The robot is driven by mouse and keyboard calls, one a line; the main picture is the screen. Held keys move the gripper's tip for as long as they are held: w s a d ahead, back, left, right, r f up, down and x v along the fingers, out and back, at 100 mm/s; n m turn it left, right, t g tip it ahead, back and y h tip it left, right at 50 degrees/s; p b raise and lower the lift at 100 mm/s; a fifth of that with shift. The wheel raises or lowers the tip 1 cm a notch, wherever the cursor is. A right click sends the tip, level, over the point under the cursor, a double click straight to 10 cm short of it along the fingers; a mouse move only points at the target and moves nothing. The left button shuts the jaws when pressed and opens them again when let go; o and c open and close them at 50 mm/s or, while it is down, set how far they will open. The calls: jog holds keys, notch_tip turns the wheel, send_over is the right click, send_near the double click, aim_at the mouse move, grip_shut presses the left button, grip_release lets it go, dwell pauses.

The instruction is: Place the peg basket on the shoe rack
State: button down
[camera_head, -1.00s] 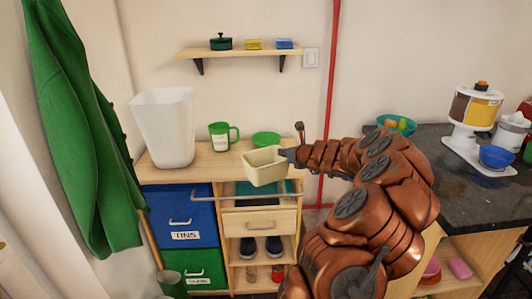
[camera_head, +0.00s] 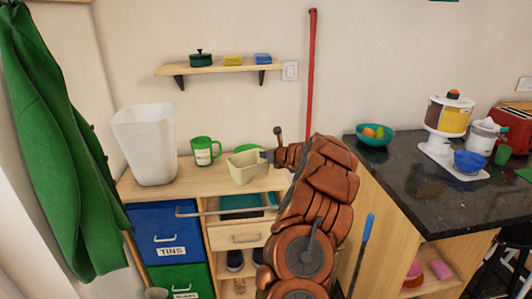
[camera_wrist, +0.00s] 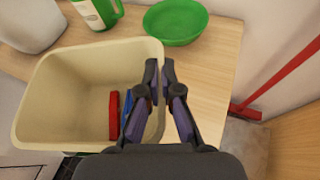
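The peg basket (camera_head: 245,170) is a small cream tub at the front of a wooden unit's top (camera_head: 172,188). In the wrist view the basket (camera_wrist: 60,85) holds a red peg (camera_wrist: 114,115) and a blue one (camera_wrist: 127,108). My gripper (camera_wrist: 159,75) is shut on its right wall, one finger inside and one outside. I cannot tell if the basket touches the top. Dark shoes (camera_head: 235,260) stand on a shelf low in this unit, under a drawer (camera_head: 238,236); this looks like the shoe rack. My arm hides its right part.
A dark counter (camera_head: 400,170) with kitchen things is at the right.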

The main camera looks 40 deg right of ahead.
jog(key=shift+w+d+f+p, duration=0.55)
jog(key=shift+w+f, duration=0.15)
jog(key=shift+w, duration=0.2)
jog(key=shift+w+d+f+p, duration=0.4)
jog(key=shift+w+d+f, duration=0.25)
jog(key=shift+w, duration=0.3)
jog(key=shift+w+d+f+p, duration=0.5)
jog(key=shift+w+f, duration=0.2)
jog(key=shift+w, duration=0.2)
jog(key=shift+f, duration=0.2)
jog(key=c, duration=1.9)
grip_release()
jog(key=shift+f, duration=0.1)
jog(key=o, duration=0.6)
